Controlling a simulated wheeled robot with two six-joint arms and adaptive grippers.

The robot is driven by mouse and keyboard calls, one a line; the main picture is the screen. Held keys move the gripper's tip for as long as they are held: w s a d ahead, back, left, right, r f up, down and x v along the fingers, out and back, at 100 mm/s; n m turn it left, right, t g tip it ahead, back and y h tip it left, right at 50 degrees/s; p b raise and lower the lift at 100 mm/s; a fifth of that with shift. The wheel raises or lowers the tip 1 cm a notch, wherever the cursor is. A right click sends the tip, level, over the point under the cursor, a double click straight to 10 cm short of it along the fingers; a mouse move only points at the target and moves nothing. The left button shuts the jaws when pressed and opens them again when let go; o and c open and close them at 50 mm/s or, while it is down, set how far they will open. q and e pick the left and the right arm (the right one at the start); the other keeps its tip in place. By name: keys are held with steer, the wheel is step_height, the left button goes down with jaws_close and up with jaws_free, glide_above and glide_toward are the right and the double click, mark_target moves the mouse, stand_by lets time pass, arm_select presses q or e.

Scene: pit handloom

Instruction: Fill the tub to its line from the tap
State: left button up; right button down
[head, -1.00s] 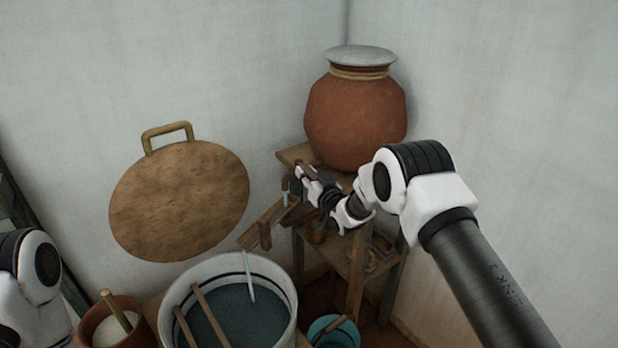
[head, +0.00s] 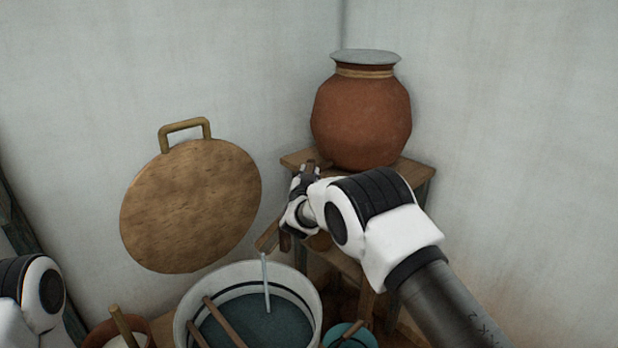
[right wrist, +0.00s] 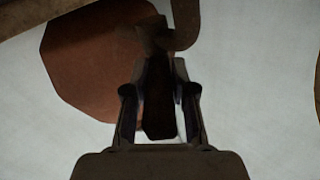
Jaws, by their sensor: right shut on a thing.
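The white tub (head: 184,318) stands at the bottom centre of the head view, with a dark line around its inner wall. Blue-grey water (head: 258,328) in it lies below that line, with pale wall between. A thin stream (head: 266,280) falls from a wooden spout (head: 268,238) into the tub. My right gripper (head: 307,172) is in front of the clay pot (head: 360,120), shut on a dark wooden piece that looks like the tap's handle. The right wrist view shows this piece (right wrist: 158,100) between the fingers. My arm hides part of the tap. My left gripper is out of view.
The pot stands on a wooden stand (head: 420,172) in the corner. A round wooden lid (head: 190,205) leans on the wall. Sticks (head: 222,320) cross the tub. A small teal bowl (head: 335,335) and a brown pot (head: 100,335) flank it.

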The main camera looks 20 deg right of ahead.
mark_target(308, 169)
steer(key=shift+r+h, duration=0.15)
steer(key=shift+h, duration=0.15)
steer(key=c, duration=0.9)
jaws_free()
steer(key=shift+w, duration=0.1)
steer(key=shift+c, duration=0.2)
step_height(308, 169, up, 10)
steer(key=shift+f, duration=0.1)
